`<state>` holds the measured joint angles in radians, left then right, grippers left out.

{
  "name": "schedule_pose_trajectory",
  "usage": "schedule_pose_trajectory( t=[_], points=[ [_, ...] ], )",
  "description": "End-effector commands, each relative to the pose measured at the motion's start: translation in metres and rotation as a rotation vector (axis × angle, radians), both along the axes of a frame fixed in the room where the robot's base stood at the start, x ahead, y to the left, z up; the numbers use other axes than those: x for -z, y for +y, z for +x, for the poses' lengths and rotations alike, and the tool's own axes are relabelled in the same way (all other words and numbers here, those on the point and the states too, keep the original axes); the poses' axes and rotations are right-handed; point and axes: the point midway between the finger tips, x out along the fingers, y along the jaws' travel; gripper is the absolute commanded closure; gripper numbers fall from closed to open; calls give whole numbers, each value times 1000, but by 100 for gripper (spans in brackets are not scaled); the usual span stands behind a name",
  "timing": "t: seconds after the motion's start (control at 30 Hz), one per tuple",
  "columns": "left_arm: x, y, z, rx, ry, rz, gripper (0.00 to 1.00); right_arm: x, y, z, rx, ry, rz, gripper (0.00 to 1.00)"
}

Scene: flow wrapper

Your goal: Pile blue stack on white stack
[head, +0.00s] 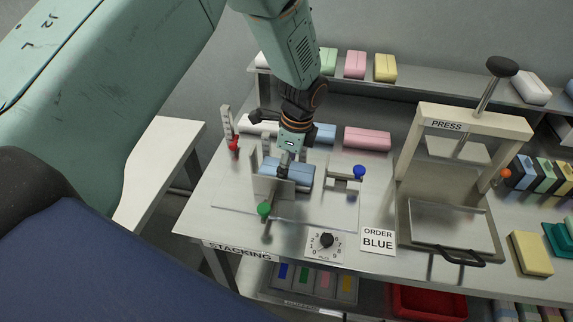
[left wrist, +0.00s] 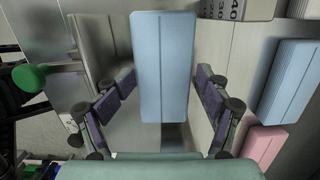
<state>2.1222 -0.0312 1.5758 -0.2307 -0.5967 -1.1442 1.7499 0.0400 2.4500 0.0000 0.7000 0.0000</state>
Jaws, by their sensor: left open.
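A light blue stack (head: 298,176) lies in the stacking fixture (head: 235,197) on the table. In the left wrist view the blue stack (left wrist: 165,50) lies lengthwise between the fingers, with gaps on both sides. My left gripper (head: 283,170) is open over it and hides part of it in the head view; its spread fingers also show in the left wrist view (left wrist: 164,78). A white stack (head: 262,127) lies at the back of the table, partly behind my arm. Whether anything lies under the fixture's blue stack is hidden. My right gripper is not in view.
Another blue stack (head: 324,133) and a pink stack (head: 367,139) lie in the back row. The fixture has upright plates, a blue knob (head: 359,172), a green knob (head: 264,209) and a red knob (head: 234,143). A press (head: 446,125) stands at the right.

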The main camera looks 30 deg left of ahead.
Motion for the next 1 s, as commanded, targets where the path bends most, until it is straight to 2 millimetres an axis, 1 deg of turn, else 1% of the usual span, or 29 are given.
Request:
schedule_pose_trajectory(
  t=[0.13, 0.27, 0.5, 0.7, 0.83, 1.0],
  points=[
    [-2, 0, -2, 0, 6, 1, 18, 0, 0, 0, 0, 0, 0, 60],
    [-18, -2, 0, 2, 3, 1, 18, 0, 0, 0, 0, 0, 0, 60],
    [-68, -10, 3, 0, -3, 1, 18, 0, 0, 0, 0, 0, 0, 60],
    [-101, -15, 4, 0, -2, 0, 18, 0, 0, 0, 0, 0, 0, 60],
    [-113, -16, 4, 1, -1, 0, 18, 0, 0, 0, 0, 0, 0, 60],
    [-119, -17, 4, 1, 1, 0, 18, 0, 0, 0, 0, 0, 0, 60]
  ],
)
